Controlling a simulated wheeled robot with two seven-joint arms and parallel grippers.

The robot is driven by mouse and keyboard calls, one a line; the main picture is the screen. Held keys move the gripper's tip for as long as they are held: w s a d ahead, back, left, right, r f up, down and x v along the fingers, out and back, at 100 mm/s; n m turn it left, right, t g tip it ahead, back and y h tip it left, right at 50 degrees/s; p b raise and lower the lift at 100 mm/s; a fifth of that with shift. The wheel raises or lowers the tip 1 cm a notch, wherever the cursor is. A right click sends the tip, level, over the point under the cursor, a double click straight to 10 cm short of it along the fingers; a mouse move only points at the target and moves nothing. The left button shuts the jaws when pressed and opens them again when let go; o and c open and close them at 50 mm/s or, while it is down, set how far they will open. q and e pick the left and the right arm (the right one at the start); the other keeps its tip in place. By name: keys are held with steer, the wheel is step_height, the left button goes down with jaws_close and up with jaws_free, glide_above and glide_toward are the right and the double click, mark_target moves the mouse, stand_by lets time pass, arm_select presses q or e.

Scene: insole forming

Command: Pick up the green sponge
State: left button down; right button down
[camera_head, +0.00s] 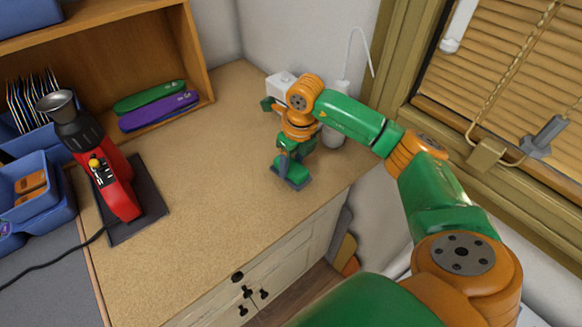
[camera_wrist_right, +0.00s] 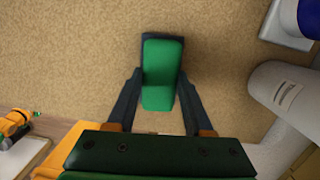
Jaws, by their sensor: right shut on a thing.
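The green sponge (camera_head: 293,170) is at the right part of the wooden counter, under my right gripper (camera_head: 291,168). In the right wrist view the sponge (camera_wrist_right: 162,75) is a green block lying lengthwise between the two dark fingers of the right gripper (camera_wrist_right: 158,85). A dark holder or base shows around its far end and sides. The gripper is shut on the sponge. Whether the sponge touches the counter is hard to tell. My left gripper is not in view.
A red and black machine (camera_head: 110,170) stands on a dark mat at the left. The middle of the counter (camera_head: 215,150) is clear.

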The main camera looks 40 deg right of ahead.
steer(key=shift+r+b, duration=0.35)
steer(key=r, duration=0.1)
steer(key=a+r+b, duration=0.1)
steer(key=r, duration=0.1)
steer(key=shift+r, duration=0.1)
steer(key=s+a+r+b, duration=0.1)
steer(key=s+a+r, duration=0.4)
steer(key=a+r, duration=0.4)
steer(key=a, duration=0.3)
